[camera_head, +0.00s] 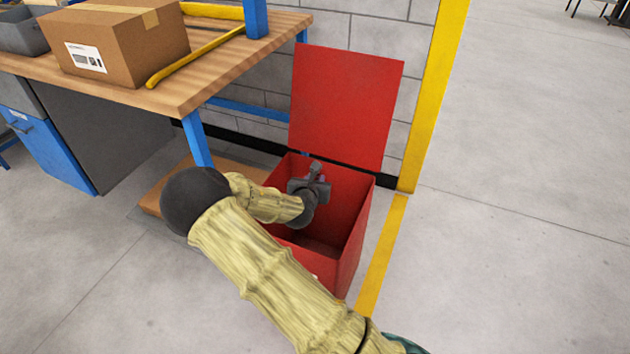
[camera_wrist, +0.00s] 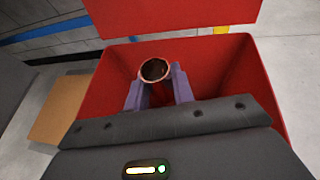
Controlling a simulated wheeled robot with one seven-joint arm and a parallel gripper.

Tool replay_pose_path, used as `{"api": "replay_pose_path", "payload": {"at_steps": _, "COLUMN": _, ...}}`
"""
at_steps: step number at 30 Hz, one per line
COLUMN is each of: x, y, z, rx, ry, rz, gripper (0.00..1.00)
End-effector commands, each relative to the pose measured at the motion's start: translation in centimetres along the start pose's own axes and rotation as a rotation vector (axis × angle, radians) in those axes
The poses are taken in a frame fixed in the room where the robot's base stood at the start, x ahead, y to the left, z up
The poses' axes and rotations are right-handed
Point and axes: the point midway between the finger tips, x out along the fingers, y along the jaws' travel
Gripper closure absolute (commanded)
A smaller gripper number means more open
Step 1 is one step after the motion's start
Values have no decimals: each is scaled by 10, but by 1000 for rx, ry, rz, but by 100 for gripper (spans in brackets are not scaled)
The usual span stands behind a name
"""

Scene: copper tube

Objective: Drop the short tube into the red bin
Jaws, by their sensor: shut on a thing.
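The red bin (camera_head: 357,232) stands on the floor beside the workbench, its lid (camera_head: 345,105) raised against the wall. My gripper (camera_head: 317,172) is over the bin's opening in the head view. In the wrist view, my gripper (camera_wrist: 160,92) is shut on the short copper tube (camera_wrist: 155,70), whose round open end shows between the two fingers. The bin's red walls (camera_wrist: 235,75) surround the tube and fingers in that view. The tube is not clear in the head view, where the wrist and gripper hide it. How far it is above the bin floor I cannot tell.
A wooden workbench (camera_head: 200,85) with a blue leg (camera_head: 197,140) stands left of the bin. A cardboard box (camera_head: 125,45) and a yellow bar (camera_head: 195,55) lie on it. A low brown board (camera_head: 160,197) is beside the bin.

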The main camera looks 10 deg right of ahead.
Motion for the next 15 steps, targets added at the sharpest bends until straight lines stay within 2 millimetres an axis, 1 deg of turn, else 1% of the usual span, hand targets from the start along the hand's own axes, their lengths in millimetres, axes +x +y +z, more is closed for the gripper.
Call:
{"api": "replay_pose_path", "payload": {"at_steps": 2, "x": 2, "y": 0, "z": -4, "rx": 1, "ry": -1, "rz": 0, "gripper": 98}}
{"api": "replay_pose_path", "payload": {"at_steps": 11, "x": 2, "y": 0, "z": -4, "rx": 0, "ry": -1, "rz": 0, "gripper": 98}}
{"api": "replay_pose_path", "payload": {"at_steps": 12, "x": 2, "y": 0, "z": -4, "rx": 0, "ry": -1, "rz": 0, "gripper": 74}}
{"api": "replay_pose_path", "payload": {"at_steps": 14, "x": 2, "y": 0, "z": -4, "rx": 0, "ry": -1, "rz": 0, "gripper": 62}}
{"api": "replay_pose_path", "payload": {"at_steps": 15, "x": 2, "y": 0, "z": -4, "rx": 0, "ry": -1, "rz": 0, "gripper": 54}}
